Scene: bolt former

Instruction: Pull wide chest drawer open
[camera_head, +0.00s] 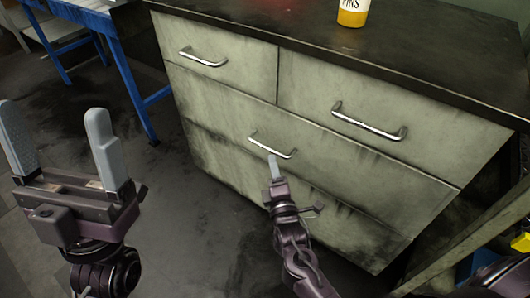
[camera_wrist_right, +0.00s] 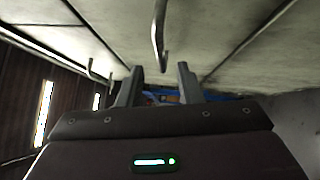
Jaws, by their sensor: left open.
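The grey chest's wide drawer (camera_head: 345,170) lies below two smaller top drawers and looks shut. Its bar handle (camera_head: 272,146) is silver. My right gripper (camera_head: 274,162) is at this handle, just below its bar in the head view. In the right wrist view, the fingers of my right gripper (camera_wrist_right: 158,85) are apart, with a handle bar (camera_wrist_right: 159,30) seen between them, near the tips. I cannot tell whether they touch it. My left gripper (camera_head: 60,135) is open and empty, to the left of the chest.
The dark chest top (camera_head: 400,50) carries a jar with a yellow-orange lower part (camera_head: 352,14). The top drawers have handles (camera_head: 203,58) and (camera_head: 368,122). A blue-legged table (camera_head: 118,60) stands at the back left. The floor before the chest looks clear.

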